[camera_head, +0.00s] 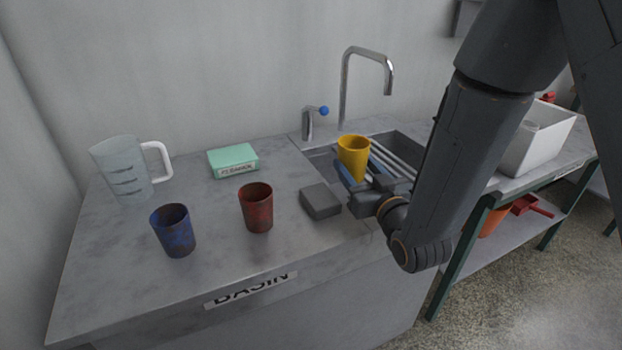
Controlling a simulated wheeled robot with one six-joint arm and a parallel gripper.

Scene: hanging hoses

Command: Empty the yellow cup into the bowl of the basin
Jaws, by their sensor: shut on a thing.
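The yellow cup (353,156) is upright, held by my gripper (358,178) over the left part of the basin's sunken bowl (322,157). My gripper's blue-edged fingers are shut on the lower part of the cup. The cup's inside is only partly seen, and I cannot tell what it holds. The basin bowl has metal bars (392,166) in it. My arm hides the right part of the bowl.
A chrome tap (366,54) and a blue-knobbed lever (309,122) stand behind the bowl. A grey block (320,201), red cup (257,208), blue cup (174,230), green box (233,160) and clear jug (124,168) stand on the counter. A white bin (540,145) is right.

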